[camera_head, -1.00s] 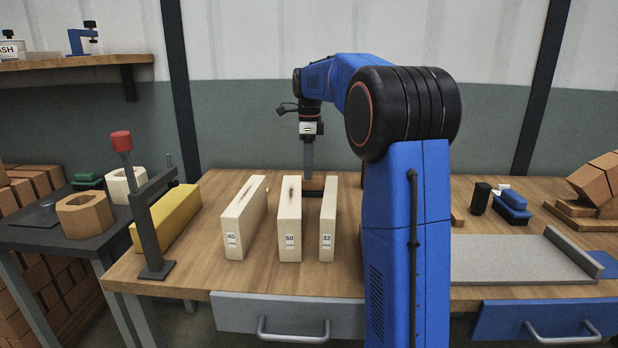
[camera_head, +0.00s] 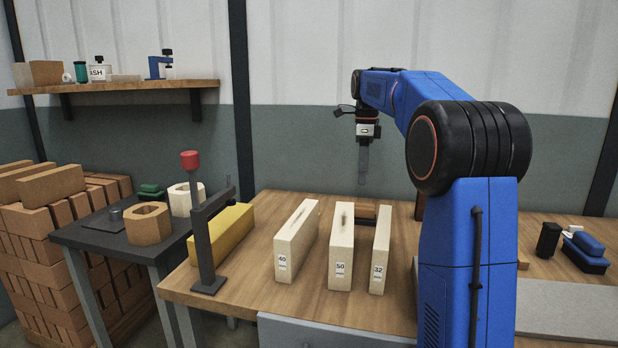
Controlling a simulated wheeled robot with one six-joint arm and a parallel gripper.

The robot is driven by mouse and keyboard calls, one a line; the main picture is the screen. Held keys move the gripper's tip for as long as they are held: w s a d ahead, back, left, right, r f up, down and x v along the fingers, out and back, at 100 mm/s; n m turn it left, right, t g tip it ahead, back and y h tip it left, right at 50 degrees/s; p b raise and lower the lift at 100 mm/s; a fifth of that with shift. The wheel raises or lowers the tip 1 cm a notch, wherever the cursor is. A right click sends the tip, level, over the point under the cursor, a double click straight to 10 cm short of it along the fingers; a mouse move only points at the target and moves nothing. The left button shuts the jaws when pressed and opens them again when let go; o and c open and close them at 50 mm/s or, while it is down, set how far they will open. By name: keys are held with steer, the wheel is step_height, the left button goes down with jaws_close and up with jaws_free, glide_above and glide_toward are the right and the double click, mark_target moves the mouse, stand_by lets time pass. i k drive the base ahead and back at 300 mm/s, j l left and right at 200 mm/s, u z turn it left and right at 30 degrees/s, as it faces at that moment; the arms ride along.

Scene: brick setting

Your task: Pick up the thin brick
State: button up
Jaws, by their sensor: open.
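Three cream bricks stand on edge on the wooden table, labelled 40, 50 and 32. The thinnest is the 32 brick (camera_head: 380,252), at the right of the three. The 50 brick (camera_head: 341,250) stands in the middle with a dark mark on its top. The 40 brick (camera_head: 297,243) stands at the left, slightly angled. My gripper (camera_head: 363,180) hangs pointing down above and behind the bricks, apart from them. It is empty; only one finger shows clearly, seen edge-on.
A dark lever stand with a red knob (camera_head: 190,160) and a yellow block (camera_head: 222,232) stand left. Black and blue items (camera_head: 585,250) lie right of my arm. The table front between is clear.

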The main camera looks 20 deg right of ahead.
mark_target(380, 248)
steer(key=k, duration=1)
